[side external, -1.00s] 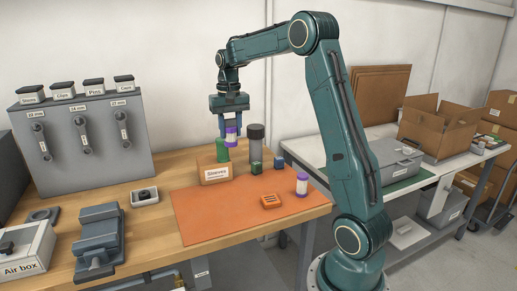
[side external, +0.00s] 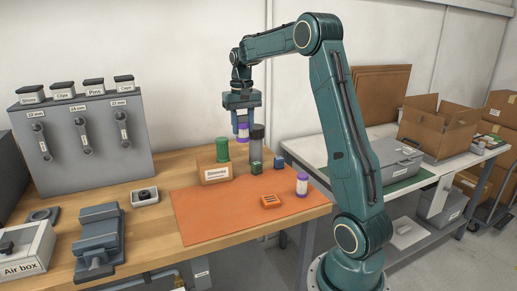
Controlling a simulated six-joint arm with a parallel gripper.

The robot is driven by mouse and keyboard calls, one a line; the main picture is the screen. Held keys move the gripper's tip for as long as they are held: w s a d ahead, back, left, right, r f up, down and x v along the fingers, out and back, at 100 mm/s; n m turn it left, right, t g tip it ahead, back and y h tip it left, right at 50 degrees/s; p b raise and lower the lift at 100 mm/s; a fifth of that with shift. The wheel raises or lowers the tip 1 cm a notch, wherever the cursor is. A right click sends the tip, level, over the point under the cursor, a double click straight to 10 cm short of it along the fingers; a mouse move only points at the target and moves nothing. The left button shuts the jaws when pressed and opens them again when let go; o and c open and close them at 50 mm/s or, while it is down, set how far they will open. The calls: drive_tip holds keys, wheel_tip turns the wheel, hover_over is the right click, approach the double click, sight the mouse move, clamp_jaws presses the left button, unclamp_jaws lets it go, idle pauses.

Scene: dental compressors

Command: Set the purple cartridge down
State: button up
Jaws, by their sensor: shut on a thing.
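My gripper (side external: 241,117) is shut on a purple and white cartridge (side external: 242,131) and holds it upright in the air. The cartridge hangs above the back of the bench, between a green cylinder (side external: 222,150) and a dark grey cylinder with a clear upper part (side external: 257,148). Its lower end is apart from the bench top. A second white cartridge with purple ends (side external: 302,184) stands upright at the right side of the orange mat (side external: 222,218).
A labelled cardboard box (side external: 215,173) stands at the mat's back edge, below the green cylinder. Small dark green (side external: 256,168) and dark blue (side external: 278,162) blocks and an orange slotted piece (side external: 270,201) lie nearby. The mat's front left is clear.

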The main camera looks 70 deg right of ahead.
drive_tip(key=s+d, duration=0.9)
drive_tip(key=d, duration=0.1)
drive_tip(key=shift+d+f, duration=0.1)
drive_tip(key=shift+f, duration=9.8)
drive_tip(key=shift+f, duration=0.15)
drive_tip(key=o, duration=1)
wheel_tip(320, 180, up, 12)
